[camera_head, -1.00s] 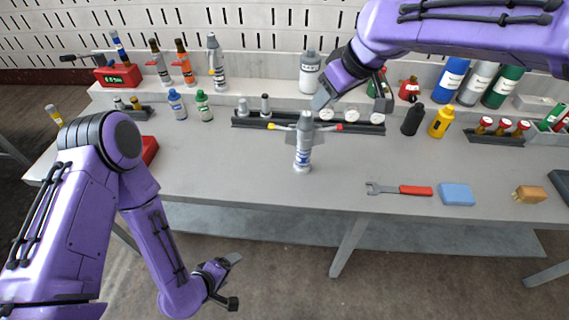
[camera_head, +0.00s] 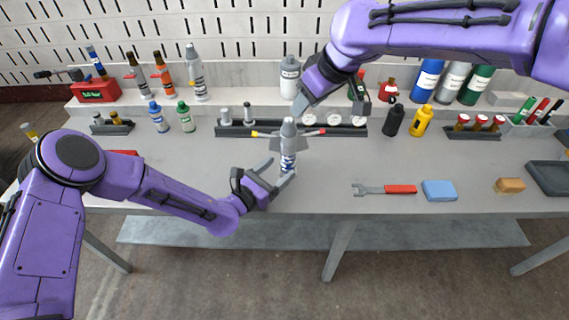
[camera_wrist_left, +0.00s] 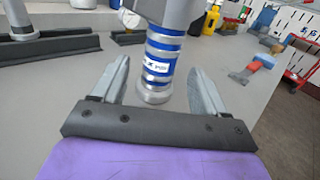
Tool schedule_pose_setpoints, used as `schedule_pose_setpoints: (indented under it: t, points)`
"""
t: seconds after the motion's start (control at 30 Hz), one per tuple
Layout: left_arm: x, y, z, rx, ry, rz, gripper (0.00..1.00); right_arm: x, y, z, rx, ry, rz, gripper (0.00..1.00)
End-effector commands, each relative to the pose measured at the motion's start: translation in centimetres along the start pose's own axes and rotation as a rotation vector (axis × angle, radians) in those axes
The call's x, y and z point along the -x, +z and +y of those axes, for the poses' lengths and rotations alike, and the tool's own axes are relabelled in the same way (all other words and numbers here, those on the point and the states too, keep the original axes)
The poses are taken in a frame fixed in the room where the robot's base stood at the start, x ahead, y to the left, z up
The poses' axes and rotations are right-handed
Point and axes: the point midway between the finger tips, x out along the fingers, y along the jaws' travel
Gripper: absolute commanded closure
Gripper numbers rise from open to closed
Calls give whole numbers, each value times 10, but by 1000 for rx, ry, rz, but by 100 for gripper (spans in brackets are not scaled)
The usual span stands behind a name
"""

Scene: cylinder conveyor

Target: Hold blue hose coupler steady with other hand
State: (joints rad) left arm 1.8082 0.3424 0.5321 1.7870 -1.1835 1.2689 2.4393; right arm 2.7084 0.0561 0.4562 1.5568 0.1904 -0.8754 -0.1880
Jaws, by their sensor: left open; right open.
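The blue hose coupler (camera_head: 289,160) stands upright on the grey workbench, a grey cylinder with blue bands and a white label. The left wrist view shows its banded lower body (camera_wrist_left: 160,62) between the two fingers. My left gripper (camera_head: 281,172) is open low beside the coupler, with one finger on each side. In the left wrist view a gap shows on both sides of the coupler. My right gripper (camera_head: 330,102) is open and empty above and behind the coupler, to its right.
A black rack with round gauges (camera_head: 346,127) is behind the coupler. A wrench (camera_head: 384,189), a blue sponge (camera_head: 439,190) and a brown brush (camera_head: 509,186) lie to the right. Bottles line the back shelf. The bench front is mostly clear.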

Motion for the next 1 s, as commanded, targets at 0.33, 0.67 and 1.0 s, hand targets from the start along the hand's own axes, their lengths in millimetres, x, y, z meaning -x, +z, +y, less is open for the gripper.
schedule_pose_setpoints:
  t: [0.33,0.67,1.0]
  points:
    - [-63,-1,-1,-3,-1,1,27,0,0,0,0,0,0,57]
    - [-70,0,0,-2,0,1,27,0,0,0,0,0,0,57]
    - [-70,0,0,-2,0,1,77,0,0,0,0,0,0,57]
